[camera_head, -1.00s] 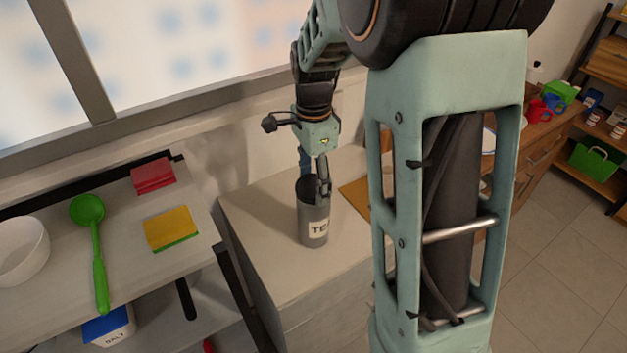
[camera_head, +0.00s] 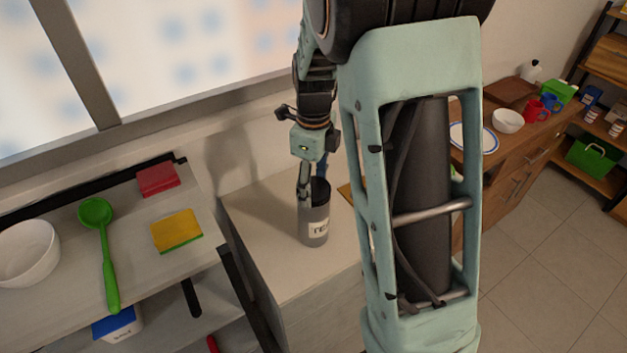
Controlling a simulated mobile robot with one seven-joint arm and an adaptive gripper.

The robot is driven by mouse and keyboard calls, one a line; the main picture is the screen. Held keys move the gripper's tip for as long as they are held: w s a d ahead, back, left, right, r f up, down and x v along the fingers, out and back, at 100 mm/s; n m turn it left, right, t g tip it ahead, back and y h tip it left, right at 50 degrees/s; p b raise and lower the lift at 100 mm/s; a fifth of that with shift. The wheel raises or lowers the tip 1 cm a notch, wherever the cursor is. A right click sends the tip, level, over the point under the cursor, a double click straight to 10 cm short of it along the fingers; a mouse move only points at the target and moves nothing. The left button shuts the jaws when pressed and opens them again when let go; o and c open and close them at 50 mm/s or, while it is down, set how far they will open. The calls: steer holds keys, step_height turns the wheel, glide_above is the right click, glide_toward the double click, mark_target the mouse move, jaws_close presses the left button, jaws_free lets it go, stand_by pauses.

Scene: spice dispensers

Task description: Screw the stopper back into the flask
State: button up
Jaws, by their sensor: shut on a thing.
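The flask (camera_head: 314,227) is a grey cylinder with a pale label reading "TE…", standing upright on the light counter by the wall. The dark stopper (camera_head: 319,191) is at its top. My gripper (camera_head: 311,189) points down over the flask, with its fingers at the top, shut on the stopper. The fingers partly hide the stopper, and I cannot tell how deep it sits in the flask.
A shelf at the left holds a white bowl (camera_head: 28,254), a green ladle (camera_head: 105,255), a yellow sponge (camera_head: 177,230) and a red block (camera_head: 157,180). The counter (camera_head: 262,225) is bare left of the flask. Dishes stand on a brown cabinet (camera_head: 515,165) at the right.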

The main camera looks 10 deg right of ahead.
steer(key=shift+r+m+p, duration=0.15)
steer(key=shift+m+p, duration=0.45)
steer(key=shift+m, duration=0.1)
steer(key=shift+m+p, duration=0.45)
steer(key=shift+m, duration=0.45)
steer(key=m, duration=0.2)
steer(key=shift+f+m, duration=0.2)
steer(key=shift+m, duration=0.2)
steer(key=m, duration=0.3)
steer(key=shift+m, duration=0.3)
steer(key=shift+m, duration=1.1)
steer(key=shift+s+d+f+m, duration=0.1)
steer(key=shift+m, duration=1.4)
steer(key=shift+s+f+m, duration=0.1)
steer(key=shift+m, duration=1.4)
